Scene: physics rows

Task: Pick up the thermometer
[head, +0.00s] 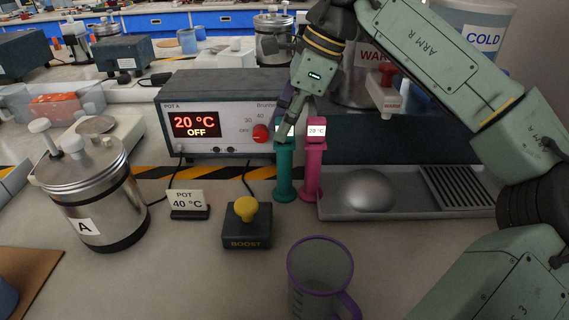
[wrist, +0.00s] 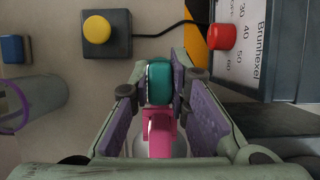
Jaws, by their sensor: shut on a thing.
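Two upright thermometer-like devices stand side by side in front of the Pot A control box. The teal one (head: 284,172) is on the left; its head is partly hidden by my gripper. The pink one (head: 314,172) is on the right, and its small display reads 20 °C. My gripper (head: 286,128) reaches down from above and is shut on the teal thermometer near its top. In the wrist view the teal head (wrist: 160,82) sits between the fingertips, with the pink head (wrist: 158,130) close beside it. The teal base appears to be at bench level.
The control box (head: 215,88) shows 20 °C OFF and stands just behind. A metal tray (head: 345,211) lies to the right. The boost button (head: 246,226), pot sign (head: 188,202), steel pot A (head: 95,195) and purple-rimmed jug (head: 320,275) stand in front and left.

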